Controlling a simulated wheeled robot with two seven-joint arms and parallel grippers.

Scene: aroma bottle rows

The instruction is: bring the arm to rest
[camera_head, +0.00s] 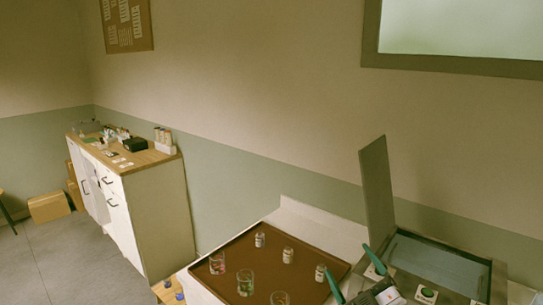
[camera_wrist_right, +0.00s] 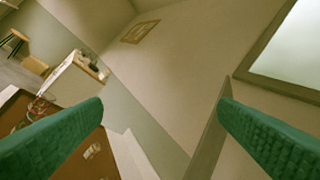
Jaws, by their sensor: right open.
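My right gripper (camera_head: 354,275) shows at the bottom of the head view, in front of the brown tray's right end, with its green fingers spread. In the right wrist view its two green fingers (camera_wrist_right: 160,130) stand wide apart with nothing between them. The tray (camera_head: 222,268) carries a row of small labelled bottles, with one bottle (camera_head: 260,240) at the back, a second (camera_head: 288,255) in the middle and a third (camera_head: 320,272) nearest the gripper. My left gripper is in neither view.
Glasses stand on the tray's left and front, including one with green contents (camera_head: 245,283). An open grey case (camera_head: 440,262) with a raised lid (camera_head: 377,190) stands right of the tray. Grey floor (camera_head: 60,265) is open at far left.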

